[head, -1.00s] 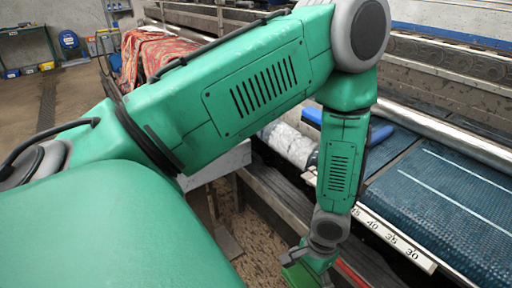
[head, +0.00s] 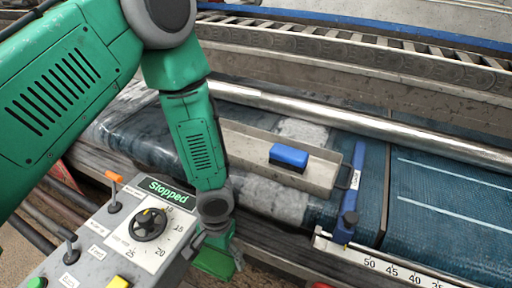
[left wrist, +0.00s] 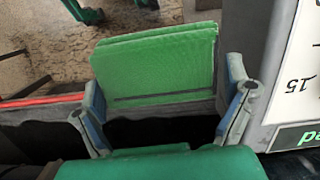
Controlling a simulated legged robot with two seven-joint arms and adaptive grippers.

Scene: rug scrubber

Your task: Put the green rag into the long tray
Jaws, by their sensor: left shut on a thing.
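My left gripper (head: 218,250) is low beside the control box in the head view, shut on the green rag (head: 210,264). In the left wrist view the rag (left wrist: 157,62) looks like a folded green pad between the two fingers (left wrist: 160,114). The long tray (head: 318,186) is a shallow grey metal trough lying on the blue machine bed. It is behind and to the right of the gripper, and the rag is apart from it. A blue block (head: 289,157) lies in the tray's right part. My arm hides the tray's left end. My right gripper is out of view.
The control box (head: 110,235) with knobs, levers and a "Stopped" display stands just left of the gripper. A metal roller (head: 300,110) runs behind the tray, and a numbered ruler (head: 385,272) lies along the front edge.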

